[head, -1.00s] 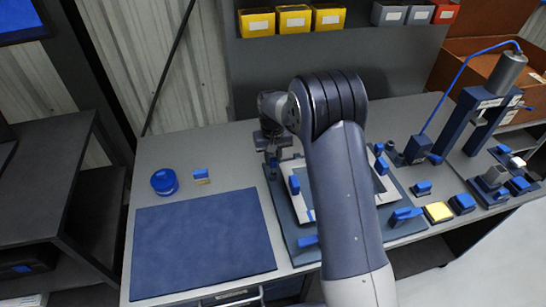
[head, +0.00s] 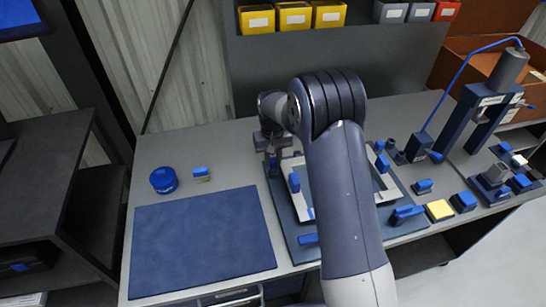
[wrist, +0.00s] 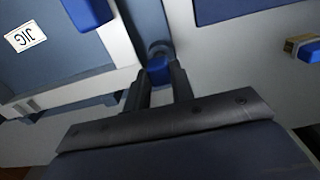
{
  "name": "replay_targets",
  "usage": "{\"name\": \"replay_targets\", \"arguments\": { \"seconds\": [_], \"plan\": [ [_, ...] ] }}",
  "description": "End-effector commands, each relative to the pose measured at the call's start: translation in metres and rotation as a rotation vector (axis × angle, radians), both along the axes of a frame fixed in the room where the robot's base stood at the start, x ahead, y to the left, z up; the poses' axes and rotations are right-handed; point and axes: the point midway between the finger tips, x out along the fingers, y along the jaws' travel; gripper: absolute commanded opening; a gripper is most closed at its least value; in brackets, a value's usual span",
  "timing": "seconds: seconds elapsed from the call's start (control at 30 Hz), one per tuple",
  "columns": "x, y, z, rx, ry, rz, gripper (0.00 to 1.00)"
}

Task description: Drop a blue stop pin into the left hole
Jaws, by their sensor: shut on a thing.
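My gripper (wrist: 158,88) is shut on a small blue piece that looks like the stop pin (wrist: 158,70). The pin sits between the fingertips, in front of a round grey shape that may be the hole or its collar. Whether the pin is inside it, I cannot tell. In the head view my gripper (head: 272,158) is low at the far left corner of the blue-grey jig (head: 283,205). The jig holds a pale frame-shaped plate (head: 305,213), with blue clamps (head: 294,182) on it. My arm hides the middle of the jig, and the holes are not clear.
A blue mat (head: 203,243), a round blue container (head: 163,180) and a small blue-topped block (head: 201,174) lie to the left. A press (head: 480,110), a yellow pad (head: 439,210) and several blue blocks crowd the right.

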Motion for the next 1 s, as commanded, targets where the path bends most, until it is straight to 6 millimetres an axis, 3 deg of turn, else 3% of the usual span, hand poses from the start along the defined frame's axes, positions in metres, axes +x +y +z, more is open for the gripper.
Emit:
{"name": "replay_targets", "arguments": {
  "seconds": [1.0],
  "plan": [
    [0.000,0.000,-0.010,0.000,0.000,0.000,0.01]
  ]
}}
